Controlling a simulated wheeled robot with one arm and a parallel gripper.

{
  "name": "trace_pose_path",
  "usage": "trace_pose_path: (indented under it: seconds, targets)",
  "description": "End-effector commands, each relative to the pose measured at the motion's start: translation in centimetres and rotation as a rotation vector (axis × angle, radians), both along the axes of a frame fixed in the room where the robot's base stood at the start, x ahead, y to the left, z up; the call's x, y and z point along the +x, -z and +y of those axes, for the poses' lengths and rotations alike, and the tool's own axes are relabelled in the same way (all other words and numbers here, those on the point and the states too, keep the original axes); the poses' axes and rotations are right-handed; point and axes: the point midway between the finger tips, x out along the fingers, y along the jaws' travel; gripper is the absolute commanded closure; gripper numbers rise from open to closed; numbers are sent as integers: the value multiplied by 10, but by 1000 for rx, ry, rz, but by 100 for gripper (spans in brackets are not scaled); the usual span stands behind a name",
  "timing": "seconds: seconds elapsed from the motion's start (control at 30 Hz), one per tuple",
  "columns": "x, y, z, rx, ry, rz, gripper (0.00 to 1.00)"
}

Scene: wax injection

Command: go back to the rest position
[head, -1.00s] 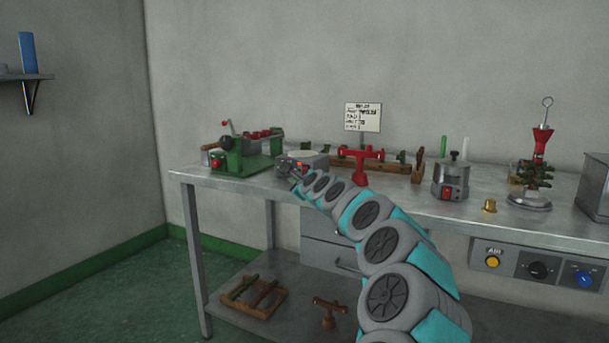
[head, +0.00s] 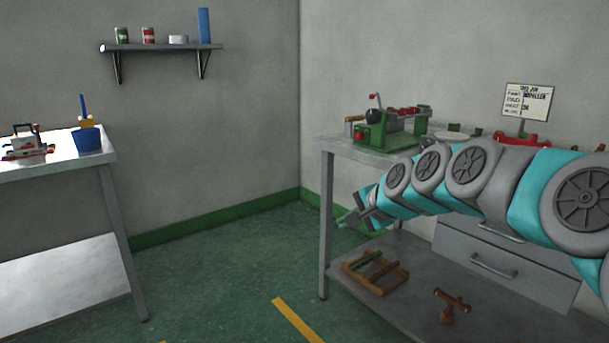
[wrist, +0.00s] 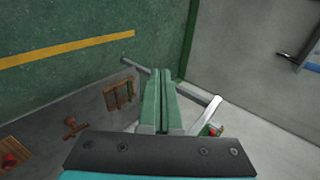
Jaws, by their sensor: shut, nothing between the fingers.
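A green clamp machine (head: 385,135) stands on the right bench. A second table (head: 60,165) stands left. The green floor (head: 225,270) between them is clear.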

Motion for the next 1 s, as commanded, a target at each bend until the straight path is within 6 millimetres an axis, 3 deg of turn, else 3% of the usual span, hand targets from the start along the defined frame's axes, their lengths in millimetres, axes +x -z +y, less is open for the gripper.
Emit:
trace_pose_path:
  seconds: [0.03, 0.1, 0.23, 0.4, 0.6, 0.7, 0.8, 1.0]
  targets:
    - [-32, 14, 9, -85, -82, 29, 100]
    - [-75, 36, 17, -202, -199, 75, 100]
    - [-155, 78, 16, -393, -404, 175, 100]
    - [-260, 127, -7, -584, -647, 330, 100]
    - [-363, 163, -41, -695, -863, 505, 100]
    - [-396, 172, -52, -708, -930, 569, 100]
    - [-413, 176, -58, -713, -964, 598, 100]
    - [-418, 177, -59, -714, -977, 606, 100]
